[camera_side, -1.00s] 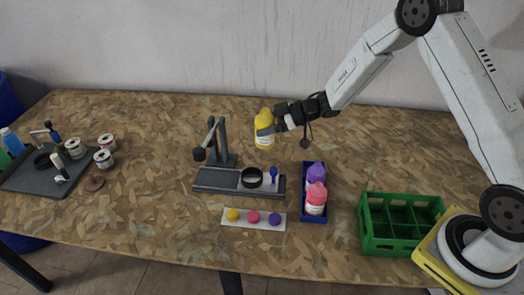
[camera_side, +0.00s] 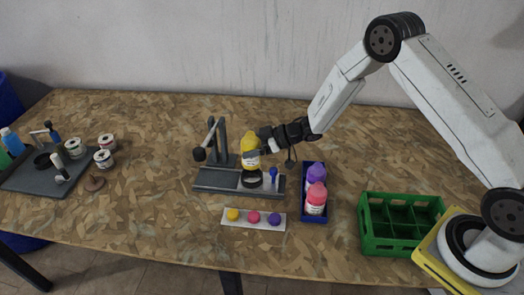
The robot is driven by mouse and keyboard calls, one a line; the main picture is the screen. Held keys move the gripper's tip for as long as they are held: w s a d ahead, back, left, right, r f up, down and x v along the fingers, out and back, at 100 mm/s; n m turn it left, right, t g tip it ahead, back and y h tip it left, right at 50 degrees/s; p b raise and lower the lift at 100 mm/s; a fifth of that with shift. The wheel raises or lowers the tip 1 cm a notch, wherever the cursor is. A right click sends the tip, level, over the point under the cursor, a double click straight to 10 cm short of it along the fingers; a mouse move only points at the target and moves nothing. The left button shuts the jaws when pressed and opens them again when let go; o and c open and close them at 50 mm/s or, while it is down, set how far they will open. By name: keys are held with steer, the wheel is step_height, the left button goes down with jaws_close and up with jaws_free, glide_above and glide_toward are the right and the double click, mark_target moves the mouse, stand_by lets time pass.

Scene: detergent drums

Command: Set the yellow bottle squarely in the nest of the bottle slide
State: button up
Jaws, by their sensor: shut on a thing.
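The yellow bottle (camera_side: 251,152) is upright, with a pale label low on its side. My gripper (camera_side: 255,143) is shut on it, reaching in from the right. The bottle's lower end is at or just above the black ring nest (camera_side: 252,180) of the bottle slide (camera_side: 222,186). I cannot tell whether the bottle's base is inside the ring or still above it. The slide is a dark grey base with an upright post and lever (camera_side: 212,140) at its left and a small blue-topped pin (camera_side: 274,174) right of the nest.
A white strip with coloured caps (camera_side: 253,218) lies in front. A green crate (camera_side: 390,246) is at right. A second fixture (camera_side: 40,184) and several cans are at left.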

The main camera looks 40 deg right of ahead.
mark_target(252, 163)
steer(key=shift+f, duration=1.6)
steer(key=shift+f, duration=1.85)
stand_by(1.5)
steer(key=o, duration=1.3)
steer(key=shift+s+d, duration=0.1)
